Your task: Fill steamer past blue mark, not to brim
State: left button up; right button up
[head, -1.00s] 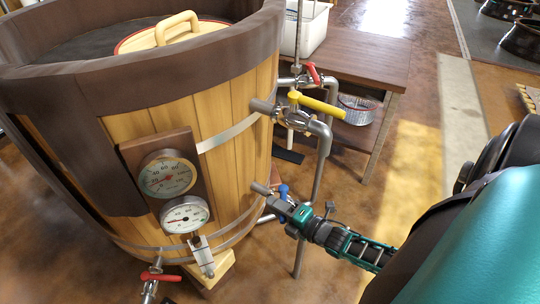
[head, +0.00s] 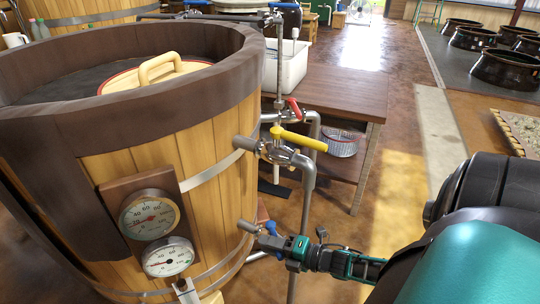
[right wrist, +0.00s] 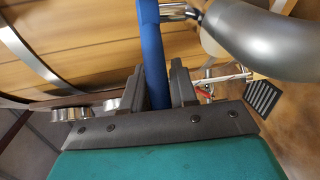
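The steamer appears to be the large wooden tub (head: 215,135) with a dark rim, on the left of the head view. A pale lid with a looped handle (head: 165,70) rests on its top. Two round gauges (head: 150,215) sit on its front. A yellow valve lever (head: 305,140) and a red one (head: 294,107) are on the side pipes. My right gripper (head: 277,240) is at a lower side pipe. In the right wrist view its narrowly spaced fingers lie against both sides of a blue handle (right wrist: 151,50). My left gripper is out of view. I see no blue mark or water level.
A brown wooden table (head: 345,92) stands behind the pipes, with a white bin (head: 285,65) on it and a wire basket (head: 343,143) on its lower shelf. Vertical pipes stand close to my right gripper. Open floor (head: 400,150) lies to the right. Several dark pots stand far back.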

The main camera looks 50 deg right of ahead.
jog(key=o, duration=0.3)
pick_arm(q)
jog(key=p, duration=0.1)
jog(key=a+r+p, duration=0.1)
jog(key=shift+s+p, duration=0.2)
jog(key=shift+p, duration=0.15)
pick_arm(e)
jog(key=v, duration=1.3)
